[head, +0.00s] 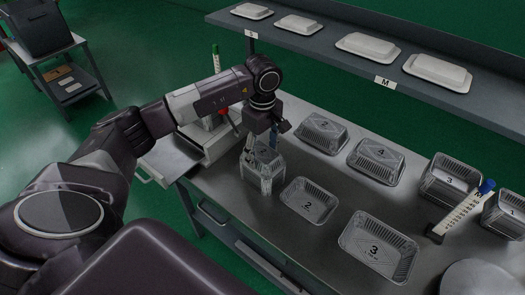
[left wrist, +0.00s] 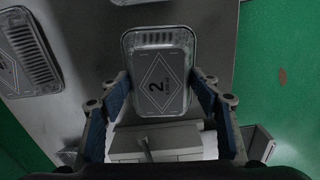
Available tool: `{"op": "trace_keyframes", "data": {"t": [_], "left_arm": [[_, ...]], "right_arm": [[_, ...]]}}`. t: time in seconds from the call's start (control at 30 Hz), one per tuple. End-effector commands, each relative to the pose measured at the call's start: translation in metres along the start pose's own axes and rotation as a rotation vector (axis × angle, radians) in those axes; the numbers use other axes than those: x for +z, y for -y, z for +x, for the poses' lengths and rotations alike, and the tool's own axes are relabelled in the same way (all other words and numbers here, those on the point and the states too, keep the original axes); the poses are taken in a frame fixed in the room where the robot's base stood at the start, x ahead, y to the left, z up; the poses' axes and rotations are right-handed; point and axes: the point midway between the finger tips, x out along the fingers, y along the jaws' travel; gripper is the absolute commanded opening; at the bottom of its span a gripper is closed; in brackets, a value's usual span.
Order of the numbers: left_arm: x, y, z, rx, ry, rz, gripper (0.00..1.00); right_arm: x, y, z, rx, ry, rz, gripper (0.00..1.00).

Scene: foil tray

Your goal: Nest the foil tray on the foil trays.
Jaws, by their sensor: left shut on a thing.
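My left gripper (head: 262,158) is shut on a silvery foil tray (head: 264,172) near the table's left edge. In the left wrist view this tray (left wrist: 160,70) shows a diamond and a 2 between the blue-padded fingers (left wrist: 160,98). Whether it touches the table is hard to tell. Just right of it an open tray marked 2 (head: 308,205) lies on the table, and an open tray marked 3 (head: 378,250) lies nearer the front. Bottom-up trays marked 2 (head: 320,133) and 4 (head: 375,162) lie behind. My right gripper is out of view.
Taller foil trays or stacks marked 3 (head: 450,182) and 1 (head: 505,214) stand at the right, by a striped post with a blue top (head: 465,210). A shelf (head: 370,62) with white lidded trays runs behind. A white drawer box (head: 208,138) is at the table's left.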

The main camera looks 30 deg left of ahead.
Motion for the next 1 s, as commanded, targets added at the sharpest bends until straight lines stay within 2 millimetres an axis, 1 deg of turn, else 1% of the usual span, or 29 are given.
{"op": "trace_keyframes", "data": {"t": [0.27, 0.3, 0.47, 0.7, 0.8, 0.87, 0.97, 1.0], "left_arm": [[0.000, 0.000, 0.001, 0.000, 0.000, 0.000, 0.49], [0.000, 0.000, 0.001, 0.000, 0.000, 0.000, 0.61], [0.000, 0.000, 0.001, 0.000, -0.001, 0.000, 0.78], [0.000, 0.000, 0.001, 0.000, -0.001, 0.000, 0.78], [0.000, 0.000, -0.002, 0.001, -0.001, 0.000, 0.78], [0.000, -0.001, -0.008, 0.002, -0.001, 0.000, 0.78], [-0.001, -0.001, -0.023, 0.005, -0.002, 0.000, 0.78], [-0.001, -0.001, -0.032, 0.005, -0.002, -0.001, 0.78]], "right_arm": [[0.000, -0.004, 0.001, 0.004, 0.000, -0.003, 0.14], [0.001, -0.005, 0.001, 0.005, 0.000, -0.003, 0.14], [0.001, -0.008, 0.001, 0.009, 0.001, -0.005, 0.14], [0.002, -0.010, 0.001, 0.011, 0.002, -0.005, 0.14], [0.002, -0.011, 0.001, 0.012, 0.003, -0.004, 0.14], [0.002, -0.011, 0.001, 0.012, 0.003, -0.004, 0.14], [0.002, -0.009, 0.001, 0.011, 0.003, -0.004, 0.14], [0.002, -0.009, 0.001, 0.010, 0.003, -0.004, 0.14]]}}
